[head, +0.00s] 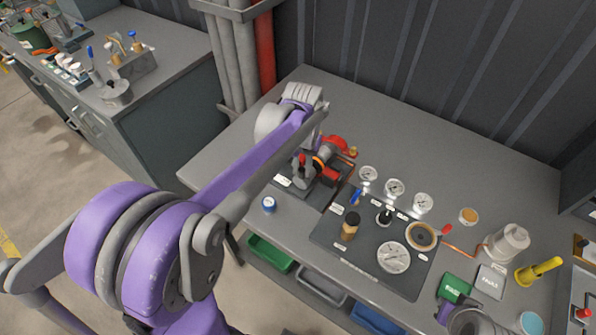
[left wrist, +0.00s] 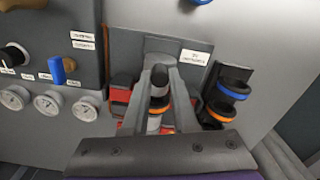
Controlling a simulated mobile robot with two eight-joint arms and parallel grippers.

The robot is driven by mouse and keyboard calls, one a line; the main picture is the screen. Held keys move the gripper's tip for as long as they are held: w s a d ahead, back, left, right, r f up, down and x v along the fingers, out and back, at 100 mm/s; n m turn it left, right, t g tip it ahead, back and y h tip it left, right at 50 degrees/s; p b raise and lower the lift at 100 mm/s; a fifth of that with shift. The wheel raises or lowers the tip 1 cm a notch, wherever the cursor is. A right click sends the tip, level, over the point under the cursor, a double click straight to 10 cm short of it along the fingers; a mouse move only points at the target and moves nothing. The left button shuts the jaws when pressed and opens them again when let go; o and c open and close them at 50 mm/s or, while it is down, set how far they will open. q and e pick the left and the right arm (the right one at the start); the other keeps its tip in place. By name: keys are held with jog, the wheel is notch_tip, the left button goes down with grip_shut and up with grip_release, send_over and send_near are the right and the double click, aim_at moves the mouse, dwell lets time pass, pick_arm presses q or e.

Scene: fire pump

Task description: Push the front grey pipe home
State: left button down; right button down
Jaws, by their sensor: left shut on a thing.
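My left gripper (left wrist: 161,78) reaches down over the red fittings in the left wrist view. Its fingers are shut on a grey pipe (left wrist: 159,76). An orange ring (left wrist: 157,106) sits around the piece between the fingers. Whether the pipe is fully seated cannot be told.
Right of the fittings lies a dark panel (head: 350,255) with several gauges and valves. A blue-topped cap (head: 269,204) stands near the table's front edge. A yellow nozzle (head: 540,270) and a green box (head: 453,288) are at the right. The back of the table is clear.

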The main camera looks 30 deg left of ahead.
pick_arm(q)
jog(key=shift+w, duration=1.15)
jog(key=c, duration=0.7)
grip_release()
jog(key=shift+w+d, duration=0.1)
jog(key=shift+w, duration=0.05)
notch_tip(320, 180, up, 11)
jog(key=shift+f, duration=0.1)
